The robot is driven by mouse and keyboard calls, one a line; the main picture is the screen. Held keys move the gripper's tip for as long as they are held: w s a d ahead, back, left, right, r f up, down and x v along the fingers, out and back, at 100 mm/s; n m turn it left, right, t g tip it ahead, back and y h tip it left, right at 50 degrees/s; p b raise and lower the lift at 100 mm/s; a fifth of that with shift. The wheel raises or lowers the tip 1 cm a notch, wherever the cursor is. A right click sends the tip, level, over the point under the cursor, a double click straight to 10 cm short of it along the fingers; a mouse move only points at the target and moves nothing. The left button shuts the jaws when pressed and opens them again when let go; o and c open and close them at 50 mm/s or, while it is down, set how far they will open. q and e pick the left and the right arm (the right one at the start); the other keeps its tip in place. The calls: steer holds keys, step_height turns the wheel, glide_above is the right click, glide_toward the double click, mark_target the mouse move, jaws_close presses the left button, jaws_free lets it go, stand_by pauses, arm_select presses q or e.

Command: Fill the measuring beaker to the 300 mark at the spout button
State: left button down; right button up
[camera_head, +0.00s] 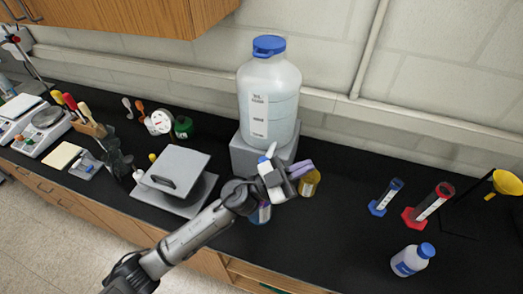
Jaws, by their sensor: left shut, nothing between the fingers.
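A large translucent carboy (270,95) with a blue cap and a white label stands on a grey block (244,158) at the back middle. It holds clear liquid. My left gripper (274,178) is shut and empty, in front of the carboy's base, where a small white and blue part (270,151) shows that may be the spout. A small vessel with a blue-purple label (262,214) stands partly hidden below the gripper. I cannot tell whether it is the measuring beaker, and no 300 mark can be read. The spout button is not clearly visible. My right gripper is out of view.
An amber jar (309,184) and a purple item (300,169) are just right of the gripper. A grey lidded device (175,180) stands left. Blue (385,197) and red (429,205) cylinders and a white bottle (412,260) are right. The middle-right counter is clear.

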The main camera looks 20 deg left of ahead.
arm_select(q)
steer(key=d+r+m+g, duration=0.1)
steer(key=d+m+g, duration=0.2)
steer(key=m+g, duration=0.4)
step_height(320, 180, up, 4)
steer(key=n+g+y, duration=0.5)
steer(key=g+y, duration=0.1)
steer(key=y, duration=1)
glide_above(262, 158)
steer(key=a, duration=0.4)
steer(key=shift+d+f+p, duration=0.2)
steer(key=shift+d+p, duration=0.05)
steer(key=shift+p, duration=0.05)
steer(key=p+x, duration=0.1)
steer(key=x, duration=0.5)
steer(key=p+x, duration=0.2)
steer(key=x, duration=0.4)
steer(key=shift+w+a+f, duration=0.1)
steer(key=shift+f, duration=0.9)
